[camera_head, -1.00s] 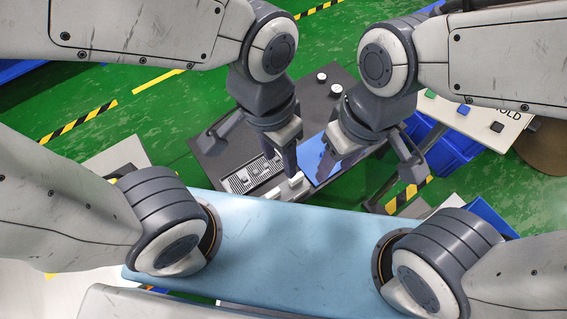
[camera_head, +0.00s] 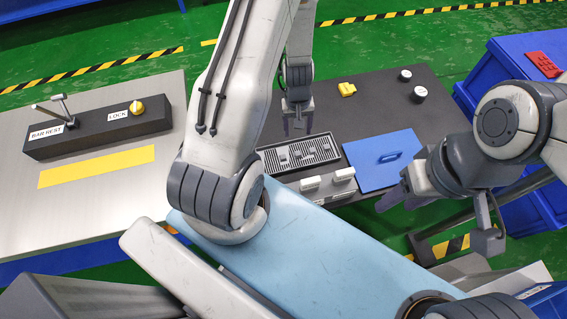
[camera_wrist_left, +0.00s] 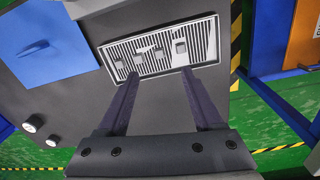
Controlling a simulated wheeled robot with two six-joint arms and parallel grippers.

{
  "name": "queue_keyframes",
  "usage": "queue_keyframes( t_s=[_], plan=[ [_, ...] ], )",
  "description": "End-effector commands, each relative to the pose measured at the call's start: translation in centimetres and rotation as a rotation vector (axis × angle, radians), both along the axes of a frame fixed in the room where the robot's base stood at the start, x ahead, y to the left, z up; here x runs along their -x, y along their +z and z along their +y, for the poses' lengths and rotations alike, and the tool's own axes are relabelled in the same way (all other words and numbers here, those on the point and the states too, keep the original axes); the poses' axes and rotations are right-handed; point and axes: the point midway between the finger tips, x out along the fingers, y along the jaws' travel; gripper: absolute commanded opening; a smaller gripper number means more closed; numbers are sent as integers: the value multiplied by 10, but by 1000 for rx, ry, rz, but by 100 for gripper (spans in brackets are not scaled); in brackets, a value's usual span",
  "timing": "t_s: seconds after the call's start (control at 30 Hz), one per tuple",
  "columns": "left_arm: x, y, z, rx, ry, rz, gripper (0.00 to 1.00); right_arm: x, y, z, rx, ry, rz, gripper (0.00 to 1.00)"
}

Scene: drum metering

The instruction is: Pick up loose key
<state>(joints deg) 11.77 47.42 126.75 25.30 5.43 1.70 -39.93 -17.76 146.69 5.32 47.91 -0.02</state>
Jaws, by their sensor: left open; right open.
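I cannot tell for certain which thing is the loose key. Several small grey blocks lie on a ribbed tray (camera_head: 299,153), which also shows in the left wrist view (camera_wrist_left: 205,42). A small yellow piece (camera_head: 347,89) lies on the dark table behind the tray. My left gripper (camera_head: 297,126) is open and points down near the tray's far edge. In the left wrist view its open fingers (camera_wrist_left: 160,74) reach toward the tray with nothing between them. My right gripper (camera_head: 396,196) is open and empty, right of the table's front edge.
A blue plate (camera_head: 384,160) with a handle lies right of the tray. Two white-topped knobs (camera_head: 405,75) stand at the back right. White blocks (camera_head: 328,183) stand at the front. A black "BAR REST" and "LOCK" fixture (camera_head: 95,130) with a yellow knob sits on the left bench.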

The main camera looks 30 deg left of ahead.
Motion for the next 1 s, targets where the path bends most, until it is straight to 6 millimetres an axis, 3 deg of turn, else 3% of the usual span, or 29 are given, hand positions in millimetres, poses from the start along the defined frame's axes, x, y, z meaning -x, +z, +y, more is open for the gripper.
queue_keyframes(
  t_s=[0.03,0.2,0.37,0.67,0.87,1.0],
  plan=[
    [7,-32,16,-9,57,14,68,0,-16,0,0,0,0,50],
    [18,-69,41,-31,155,25,68,0,-26,0,-1,0,-1,50],
    [20,-83,46,-37,171,27,68,0,-36,0,-1,0,-1,50],
    [19,-122,45,-35,169,27,68,0,-74,0,-1,0,-1,50],
    [19,-129,45,-35,168,27,68,0,-81,0,0,0,0,50],
    [17,-145,44,-35,167,28,68,0,-93,0,-1,0,-1,50]
  ],
)
